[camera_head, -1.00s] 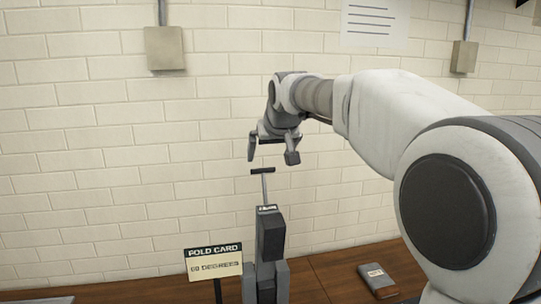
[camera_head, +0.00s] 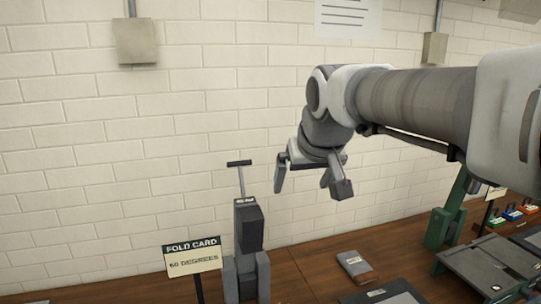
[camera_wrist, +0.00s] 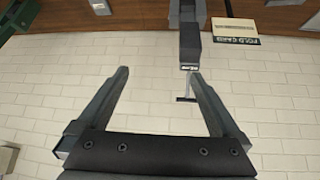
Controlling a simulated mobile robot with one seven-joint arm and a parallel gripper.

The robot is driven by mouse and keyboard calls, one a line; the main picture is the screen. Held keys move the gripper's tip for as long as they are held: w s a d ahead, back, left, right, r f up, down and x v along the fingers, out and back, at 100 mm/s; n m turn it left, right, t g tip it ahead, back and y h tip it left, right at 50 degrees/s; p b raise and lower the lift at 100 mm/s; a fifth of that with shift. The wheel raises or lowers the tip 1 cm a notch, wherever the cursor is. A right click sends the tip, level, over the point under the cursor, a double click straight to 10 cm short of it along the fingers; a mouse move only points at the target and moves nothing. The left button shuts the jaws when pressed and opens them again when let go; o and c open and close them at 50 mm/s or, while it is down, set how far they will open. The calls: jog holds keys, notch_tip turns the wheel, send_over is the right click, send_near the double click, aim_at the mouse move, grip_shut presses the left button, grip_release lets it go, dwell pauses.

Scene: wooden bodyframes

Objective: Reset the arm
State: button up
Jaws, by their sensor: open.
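My gripper (camera_head: 310,188) hangs in the air in front of the brick wall, to the right of the grey device with a T-shaped handle (camera_head: 240,178). Its two fingers are spread apart with nothing between them. In the wrist view my gripper (camera_wrist: 160,95) is also open and empty, with the T handle (camera_wrist: 188,98) just beyond its right finger. The grey device (camera_head: 249,232) stands upright on the wooden bench, apart from my gripper.
A fold card sign reading 60 degrees (camera_head: 193,258) stands left of the device. A green device (camera_head: 450,215) and grey plates (camera_head: 490,265) are at the right. Air around my gripper is free.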

jog(key=s+d+f, duration=0.2)
jog(key=s+f, duration=0.2)
jog(key=s, duration=0.3)
jog(key=s+d+f+m+g, duration=0.1)
jog(key=s+d+f, duration=0.2)
jog(key=s, duration=0.4)
jog(key=s+d+f+m+g+h, duration=0.1)
jog(key=s+d+f, duration=0.2)
jog(key=s+f, duration=0.2)
jog(key=shift+s+d+f, duration=0.15)
jog(key=shift+s+f, duration=0.05)
jog(key=shift+s, duration=0.75)
